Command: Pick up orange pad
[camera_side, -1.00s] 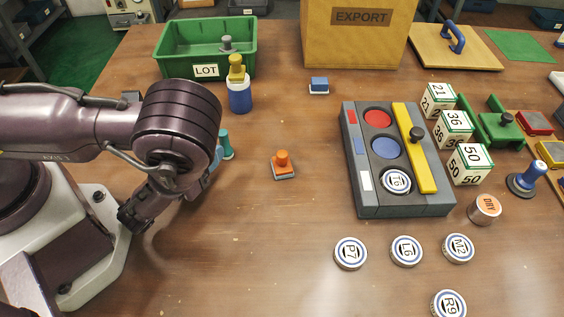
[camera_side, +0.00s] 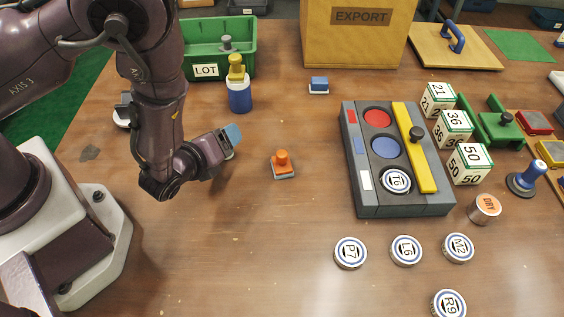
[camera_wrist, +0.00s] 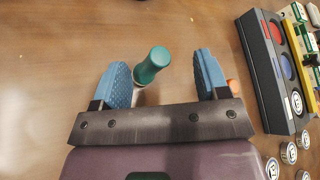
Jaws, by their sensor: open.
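The orange pad (camera_side: 282,163) is a small orange knob on a grey base, standing upright on the open table left of the dark tray. In the wrist view, an orange bit of it (camera_wrist: 233,86) shows just right of the right finger, which hides most of it. My gripper (camera_side: 232,136) is left of the pad in the side view, apart from it, with blue fingertips. In the wrist view, my gripper (camera_wrist: 161,80) has its two blue fingers spread wide. A teal-topped handled piece (camera_wrist: 152,66) shows between them, and I cannot tell whether it is touched.
A dark tray (camera_side: 407,208) with coloured discs and a yellow bar stands to the right. A blue-and-white bottle (camera_side: 239,97) and green LOT bin (camera_side: 206,72) are behind my gripper. A small blue block (camera_side: 319,84) lies farther back. Table around the orange pad is clear.

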